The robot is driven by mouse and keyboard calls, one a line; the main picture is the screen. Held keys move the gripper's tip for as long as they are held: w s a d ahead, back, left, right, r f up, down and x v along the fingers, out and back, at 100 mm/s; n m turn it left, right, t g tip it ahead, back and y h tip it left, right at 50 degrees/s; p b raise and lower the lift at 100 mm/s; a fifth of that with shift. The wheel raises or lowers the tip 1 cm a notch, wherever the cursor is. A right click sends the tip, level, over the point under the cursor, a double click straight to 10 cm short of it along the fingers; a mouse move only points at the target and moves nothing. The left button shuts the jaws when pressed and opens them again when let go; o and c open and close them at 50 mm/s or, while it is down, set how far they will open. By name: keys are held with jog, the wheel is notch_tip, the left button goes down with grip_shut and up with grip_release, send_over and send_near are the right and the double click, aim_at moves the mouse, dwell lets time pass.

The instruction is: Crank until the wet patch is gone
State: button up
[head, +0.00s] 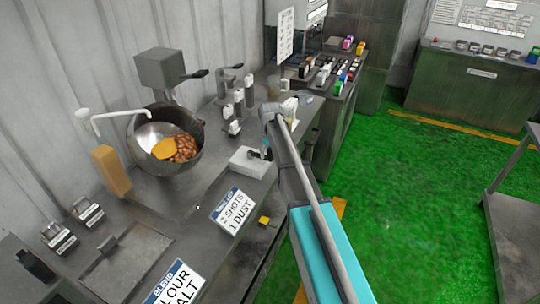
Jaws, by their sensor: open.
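An open, tilted drum (196,130) stands on the steel bench at left. A heap of brown pieces (184,149) lies in it, with a smooth orange-yellow patch (164,149) beside the heap. I cannot tell whether that patch is wet. A grey box (160,68) with a dark handle (195,74) stands behind the drum; whether the handle is the crank is unclear. My arm reaches in from the lower right. My gripper (266,152) shows small and partly hidden near a white block, open and apart from the drum.
A white spout (105,114) leans over the drum's left rim. Several small dispensers (238,105) stand right of the drum. A white block (246,162), a "2 SHOTS 1 DUST" sign (234,211) and a yellow cube (264,220) are nearer. Green floor (420,200) is open at right.

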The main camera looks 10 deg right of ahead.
jog(key=shift+c, duration=0.3)
grip_shut()
jog(key=shift+w+a, duration=0.1)
jog(key=shift+a, duration=0.1)
